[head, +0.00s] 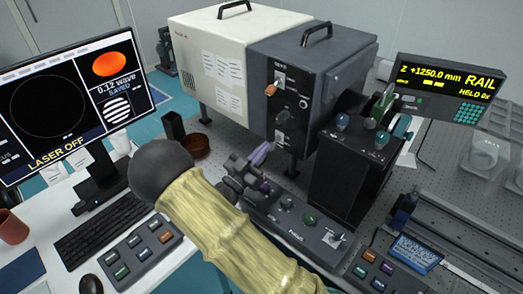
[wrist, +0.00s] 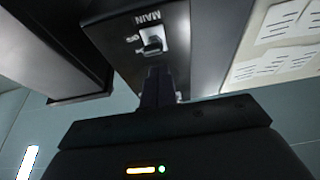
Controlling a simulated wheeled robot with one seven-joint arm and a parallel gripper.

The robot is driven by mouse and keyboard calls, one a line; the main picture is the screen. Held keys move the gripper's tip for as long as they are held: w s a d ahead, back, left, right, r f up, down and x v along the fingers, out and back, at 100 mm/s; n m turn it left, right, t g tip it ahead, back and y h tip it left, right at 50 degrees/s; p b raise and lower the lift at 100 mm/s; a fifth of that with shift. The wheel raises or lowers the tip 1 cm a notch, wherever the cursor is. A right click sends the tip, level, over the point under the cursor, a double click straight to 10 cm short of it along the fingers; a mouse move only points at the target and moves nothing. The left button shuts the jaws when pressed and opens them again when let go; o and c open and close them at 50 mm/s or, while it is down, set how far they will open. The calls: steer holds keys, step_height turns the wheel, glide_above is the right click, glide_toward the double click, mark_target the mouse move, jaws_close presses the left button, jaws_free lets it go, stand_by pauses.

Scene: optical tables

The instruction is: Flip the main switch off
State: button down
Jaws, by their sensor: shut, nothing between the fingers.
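The main switch (wrist: 152,45) is a dark rocker or lever on a pale plate, with an upside-down MAIN label beside it in the wrist view. In the head view a switch plate (head: 282,140) low on the dark grey housing (head: 310,75) appears to be the same one; its lettering is too small to read. My gripper (head: 265,148) is shut and empty, its dark purple fingers just left of and below that plate. In the wrist view the fingertips (wrist: 158,72) point at the switch, very close; I cannot tell whether they touch it.
An orange-handled switch (head: 271,90) sits higher on the same housing. A white cabinet (head: 205,55) adjoins it on the left. A dark block with knobs (head: 350,165) stands on the right. A control box (head: 310,220) lies below my gripper. The monitor (head: 75,100) reads LASER OFF.

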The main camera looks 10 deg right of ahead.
steer(key=s+a+f+b, duration=0.1)
steer(key=f, duration=0.1)
steer(key=s+a+f+b, duration=0.1)
steer(key=f+b, duration=0.1)
steer(key=s+a+f+b, duration=0.1)
steer(key=a+f+b, duration=0.1)
steer(key=f, duration=0.1)
steer(key=shift+s+a, duration=0.1)
steer(key=shift+s, duration=0.25)
steer(key=shift+s+a, duration=0.1)
steer(key=shift+a, duration=0.1)
